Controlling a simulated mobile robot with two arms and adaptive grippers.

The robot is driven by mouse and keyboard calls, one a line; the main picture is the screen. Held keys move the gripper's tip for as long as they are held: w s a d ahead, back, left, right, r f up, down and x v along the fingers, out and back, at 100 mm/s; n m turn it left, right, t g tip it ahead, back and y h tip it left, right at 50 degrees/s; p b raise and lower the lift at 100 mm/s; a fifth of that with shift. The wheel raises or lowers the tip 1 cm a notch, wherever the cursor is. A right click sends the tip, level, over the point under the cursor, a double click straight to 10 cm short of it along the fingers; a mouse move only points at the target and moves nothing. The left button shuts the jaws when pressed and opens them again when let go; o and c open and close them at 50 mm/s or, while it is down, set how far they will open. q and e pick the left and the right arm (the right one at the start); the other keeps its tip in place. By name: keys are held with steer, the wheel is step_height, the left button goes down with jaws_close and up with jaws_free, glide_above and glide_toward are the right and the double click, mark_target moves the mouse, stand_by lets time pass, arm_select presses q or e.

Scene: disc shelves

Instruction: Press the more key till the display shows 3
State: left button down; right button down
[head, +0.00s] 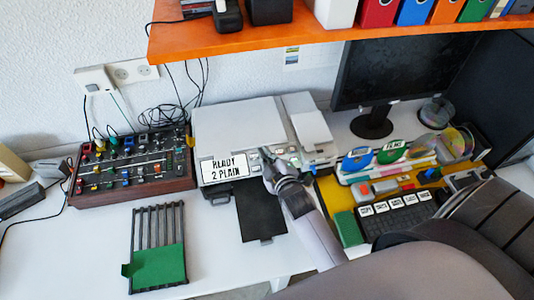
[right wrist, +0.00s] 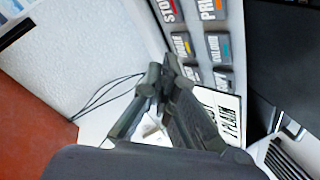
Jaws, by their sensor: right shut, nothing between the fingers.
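The printer (head: 240,125) stands on the white desk. Its display (head: 223,168) reads READY 2 PLAIN; part of it also shows in the right wrist view (right wrist: 230,112). My right gripper (head: 266,155) is shut and empty, at the printer's front panel just right of the display. In the right wrist view its fingertips (right wrist: 158,82) are close to the panel's dark keys, beside the lower left ones. The STOP key (right wrist: 168,10) is at the top. A key below it (right wrist: 182,45) has lettering too small to read surely. I cannot tell whether the fingertips touch a key. My left gripper is out of view.
A mixer (head: 130,165) stands left of the printer, with cables behind. A slotted rack with a green card (head: 158,265) lies in front. A dark output tray (head: 262,212) juts from the printer. An orange shelf (head: 300,35) hangs above. A monitor (head: 395,75) and disc holders stand right.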

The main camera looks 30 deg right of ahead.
steer(key=shift+f, duration=0.15)
steer(key=shift+w+f, duration=0.2)
steer(key=shift+w+d+f+b, duration=0.1)
steer(key=shift+w+f+b, duration=0.05)
steer(key=shift+f+b, duration=0.25)
stand_by(0.7)
steer(key=shift+r, duration=0.1)
steer(key=shift+s+r+p, duration=0.4)
steer(key=shift+r+p, duration=0.3)
steer(key=shift+p, duration=0.2)
steer(key=r+p, duration=0.1)
steer(key=s+r+p, duration=0.1)
steer(key=r+p, duration=0.1)
steer(key=s+r+p, duration=0.1)
steer(key=p, duration=0.1)
steer(key=shift+s+a+r, duration=0.15)
steer(key=shift+a+r, duration=0.05)
steer(key=shift+a, duration=0.2)
